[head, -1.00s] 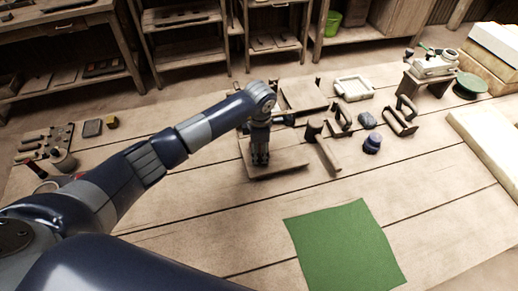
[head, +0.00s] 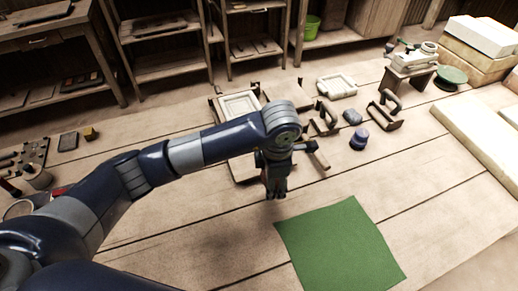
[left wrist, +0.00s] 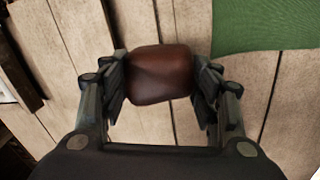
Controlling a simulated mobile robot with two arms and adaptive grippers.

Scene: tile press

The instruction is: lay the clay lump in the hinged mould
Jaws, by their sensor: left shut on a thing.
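The clay lump (left wrist: 161,74), reddish brown and rounded, sits between the fingers of my left gripper (left wrist: 160,84) in the left wrist view. The fingers are shut on it from both sides. In the head view my left gripper (head: 276,191) points down over bare planks, in front of the mould and just behind the green cloth; the lump is hardly visible there. What looks like the hinged mould (head: 214,112), a wooden frame with a pale inside, lies open behind my left arm. The arm hides its middle. My right gripper is in neither view.
The green cloth (head: 340,249) lies at the front. A wooden handled tool (head: 318,157), a dark blue pot (head: 359,139) and a grey lump (head: 352,117) stand right of the mould. A pale tray (head: 337,86) is behind them. Planks left of the cloth are clear.

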